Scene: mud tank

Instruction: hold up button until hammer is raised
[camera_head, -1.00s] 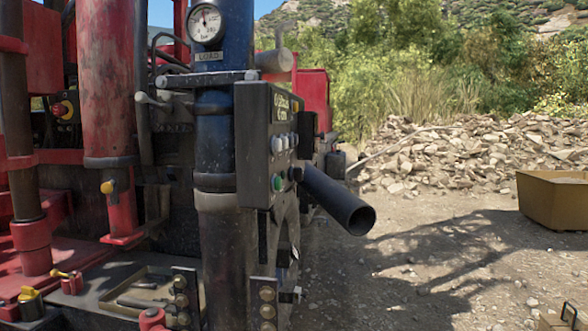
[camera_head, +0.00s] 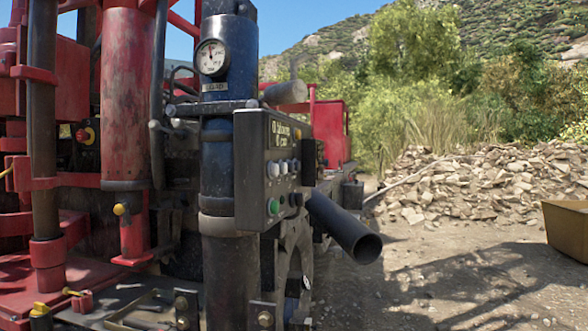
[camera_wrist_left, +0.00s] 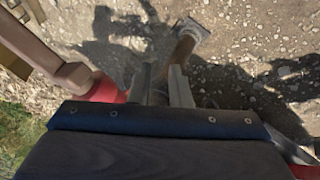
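A dark control box (camera_head: 270,165) is fixed to the black column of the red rig in the head view. Its face has a small display (camera_head: 285,133) with white text, a row of pale buttons (camera_head: 283,168), a green button (camera_head: 273,207) and a dark knob (camera_head: 296,200). I cannot tell which button is up, and I cannot single out the hammer. My left gripper (camera_wrist_left: 164,80) shows in the left wrist view, its two fingers slightly apart above gravelly ground. It is not in the head view, and no button shows between its fingers. My right gripper is in neither view.
A round gauge (camera_head: 211,57) sits high on the column. A wide dark pipe (camera_head: 345,230) sticks out below the box toward the right. Red rig cylinders (camera_head: 126,95) stand at left. A rubble heap (camera_head: 470,185) and a tan bin (camera_head: 567,235) lie right, with open gravel between.

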